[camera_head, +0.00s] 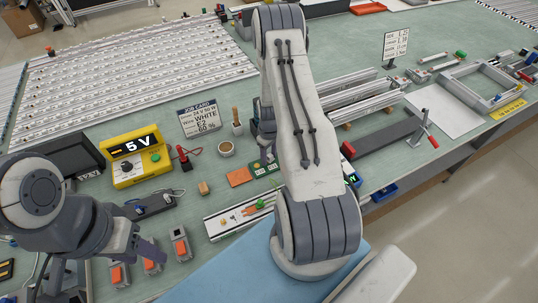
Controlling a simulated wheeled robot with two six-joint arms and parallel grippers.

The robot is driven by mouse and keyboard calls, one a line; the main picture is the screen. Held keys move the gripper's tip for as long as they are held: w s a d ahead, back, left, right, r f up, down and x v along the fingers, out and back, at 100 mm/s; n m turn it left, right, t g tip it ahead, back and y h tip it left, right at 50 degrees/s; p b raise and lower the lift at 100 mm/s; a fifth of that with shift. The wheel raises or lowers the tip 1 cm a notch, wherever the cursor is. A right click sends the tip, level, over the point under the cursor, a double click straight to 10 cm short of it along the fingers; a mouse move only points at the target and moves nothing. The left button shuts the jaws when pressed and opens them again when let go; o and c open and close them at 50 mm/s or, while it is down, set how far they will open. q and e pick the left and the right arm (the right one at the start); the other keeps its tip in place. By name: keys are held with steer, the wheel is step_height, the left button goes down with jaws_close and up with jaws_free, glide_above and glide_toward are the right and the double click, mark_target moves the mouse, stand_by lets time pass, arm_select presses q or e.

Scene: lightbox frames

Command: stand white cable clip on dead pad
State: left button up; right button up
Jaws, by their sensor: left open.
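I cannot pick out the white cable clip for certain among the small pale parts. I cannot tell which spot is the dead pad. A large panel of white light strips (120,75) with rows of small dots lies at the back left. A short white strip board (216,226) lies near the bench front, with a green piece (260,204) and orange pieces at its right end. My left gripper (150,250) is open above the orange-and-grey connectors (180,243), with nothing visible in it.
A yellow power supply (133,155) reading 5 V and a job card (199,117) stand left of centre. A small cup (226,149) and an orange square (239,177) lie nearby. A clamp (423,127) and a grey frame (484,87) are at right. Green mat shows between them.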

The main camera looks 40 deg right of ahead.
mark_target(269, 156)
steer(key=shift+r, duration=0.15)
step_height(269, 156, up, 11)
steer(key=b, duration=0.3)
steer(key=w+a+r+n, duration=0.1)
steer(key=a+r, duration=0.6)
steer(key=a, duration=0.5)
steer(key=s+a+r+n, duration=0.1)
steer(key=s+a+r, duration=0.15)
steer(key=a, duration=0.35)
steer(key=s+a+r+n, duration=0.1)
steer(key=s+a+r, duration=0.1)
steer(key=a+r, duration=0.3)
steer(key=s+a+r+n, duration=0.1)
steer(key=s+a+r, duration=0.1)
steer(key=s+a, duration=0.3)
steer(key=s+a+r+n+y, duration=0.1)
steer(key=s+a, duration=0.5)
steer(key=s, duration=0.6)
steer(key=shift+s+r, duration=0.4)
steer(key=shift+r, duration=0.1)
